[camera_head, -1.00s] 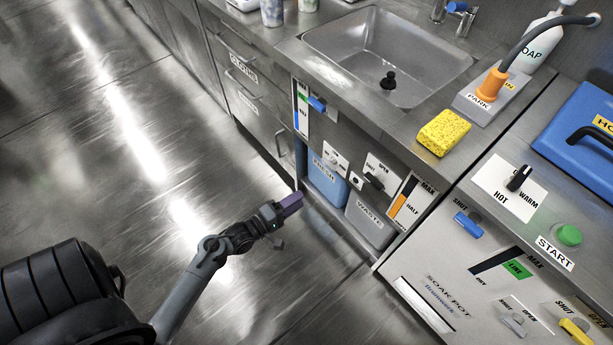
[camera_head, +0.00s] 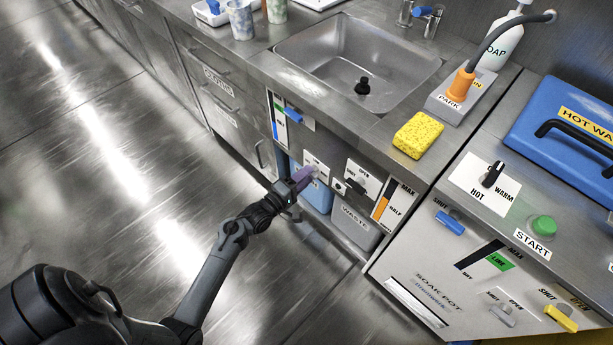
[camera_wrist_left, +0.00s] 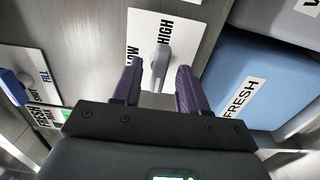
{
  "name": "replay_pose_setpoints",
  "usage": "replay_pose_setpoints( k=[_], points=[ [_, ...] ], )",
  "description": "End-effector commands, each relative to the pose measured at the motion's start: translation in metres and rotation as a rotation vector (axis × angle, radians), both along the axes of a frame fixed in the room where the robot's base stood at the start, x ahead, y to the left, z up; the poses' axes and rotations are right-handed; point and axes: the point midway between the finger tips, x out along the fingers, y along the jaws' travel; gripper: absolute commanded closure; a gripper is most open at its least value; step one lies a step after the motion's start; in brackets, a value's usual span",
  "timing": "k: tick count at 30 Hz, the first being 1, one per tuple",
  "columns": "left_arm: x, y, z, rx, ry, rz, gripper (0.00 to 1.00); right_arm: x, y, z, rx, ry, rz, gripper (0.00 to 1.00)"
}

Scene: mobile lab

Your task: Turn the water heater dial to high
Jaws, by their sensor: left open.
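The water heater dial (camera_wrist_left: 161,66) is a grey lever-like knob on a white plate marked LOW and HIGH in the left wrist view. Its handle points down in that picture, toward my gripper. In the head view the white dial plate (camera_head: 316,163) shows on the cabinet front under the sink, with the knob mostly hidden by my gripper. My left gripper (camera_wrist_left: 158,84) is open, with one purple finger on each side of the knob's lower end. I cannot tell whether either finger touches it. In the head view the left gripper (camera_head: 302,177) reaches the plate. My right gripper is not in view.
Below the panel stand the blue FRESH tank (camera_head: 318,196) and grey WASTE tank (camera_head: 354,228). A blue-handled valve (camera_head: 293,115) is left of the dial, and a black OPEN/SHUT valve (camera_head: 356,186) is right. The floor in front is clear.

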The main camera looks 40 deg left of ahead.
Motion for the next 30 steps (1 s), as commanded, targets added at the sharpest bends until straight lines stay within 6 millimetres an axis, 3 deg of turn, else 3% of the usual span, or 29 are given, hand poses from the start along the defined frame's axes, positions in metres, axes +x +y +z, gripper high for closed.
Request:
replay_pose_setpoints(
  k=[13,22,30],
  points=[
    [0.0091,-0.0007,0.0005,0.0,0.0,0.0,0.57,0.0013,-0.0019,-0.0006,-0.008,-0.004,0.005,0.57],
    [0.0089,-0.0007,0.0006,0.0,0.0,0.0,1.0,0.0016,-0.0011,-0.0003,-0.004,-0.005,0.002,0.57],
    [0.0089,-0.0008,0.0012,0.019,-0.001,-0.001,1.0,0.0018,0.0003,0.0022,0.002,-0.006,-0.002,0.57]
  ],
)
